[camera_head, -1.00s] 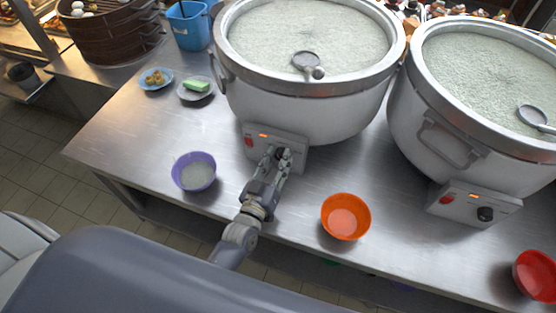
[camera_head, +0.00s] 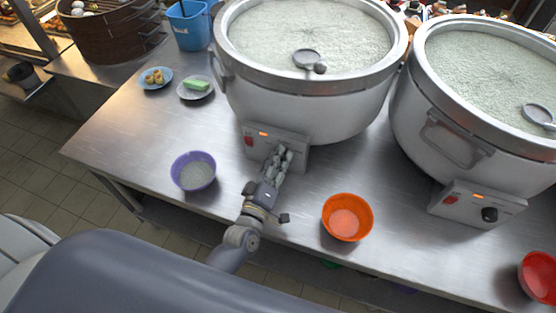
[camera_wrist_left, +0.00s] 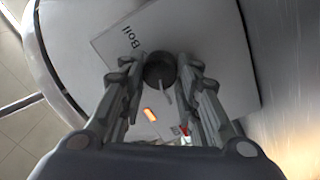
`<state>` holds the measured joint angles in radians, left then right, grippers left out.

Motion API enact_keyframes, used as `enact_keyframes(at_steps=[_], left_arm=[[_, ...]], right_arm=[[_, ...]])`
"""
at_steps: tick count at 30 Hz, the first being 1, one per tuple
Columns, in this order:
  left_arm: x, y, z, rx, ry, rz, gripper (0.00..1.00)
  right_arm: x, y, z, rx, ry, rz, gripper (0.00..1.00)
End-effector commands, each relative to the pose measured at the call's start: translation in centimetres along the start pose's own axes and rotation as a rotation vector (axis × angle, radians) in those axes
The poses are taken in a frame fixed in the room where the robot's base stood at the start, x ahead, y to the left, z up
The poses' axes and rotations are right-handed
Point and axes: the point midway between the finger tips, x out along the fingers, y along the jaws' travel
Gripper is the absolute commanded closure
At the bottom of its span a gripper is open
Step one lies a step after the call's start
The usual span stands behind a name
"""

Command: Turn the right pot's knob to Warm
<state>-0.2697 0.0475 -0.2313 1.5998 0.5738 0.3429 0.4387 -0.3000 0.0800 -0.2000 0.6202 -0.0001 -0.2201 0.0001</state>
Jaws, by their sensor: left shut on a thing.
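Two big steel pots of congee stand on the counter. The left pot (camera_head: 310,109) has a front control box (camera_head: 299,147) with a lit orange lamp and a red switch. My left gripper (camera_head: 283,157) is at this box, shut on its dark knob (camera_wrist_left: 160,70), whose pointer shows between the fingers in the wrist view. My right gripper is out of view.
An orange bowl (camera_head: 347,217) stands right of my left wrist, a purple bowl (camera_head: 193,171) left of it. A red bowl (camera_head: 540,277) is near the right edge. Ladles lie in both pots. Small plates (camera_head: 195,88) and a blue bucket (camera_head: 188,25) are at back left.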

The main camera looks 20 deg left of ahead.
Motion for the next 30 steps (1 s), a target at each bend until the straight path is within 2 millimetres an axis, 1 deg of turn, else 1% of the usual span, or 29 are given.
enact_keyframes(at_steps=[7, 17, 18, 20, 30], left_arm=[[0.01, 0.01, -0.05, -0.032, 0.003, 0.0, 0.94], [0.01, 0.01, -0.04, -0.033, 0.002, 0.0, 0.94], [0.01, 0.01, -0.04, -0.033, 0.002, 0.0, 0.63], [0.01, 0.01, -0.04, -0.033, 0.002, 0.0, 0.5], [-0.06, -0.01, -0.01, -0.031, 0.002, 0.0, 0.5]], right_arm=[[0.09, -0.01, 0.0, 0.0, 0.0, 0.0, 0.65], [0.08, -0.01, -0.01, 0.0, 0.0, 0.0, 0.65], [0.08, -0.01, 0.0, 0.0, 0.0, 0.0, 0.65], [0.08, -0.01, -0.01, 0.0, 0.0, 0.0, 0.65], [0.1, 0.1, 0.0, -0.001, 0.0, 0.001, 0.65]])
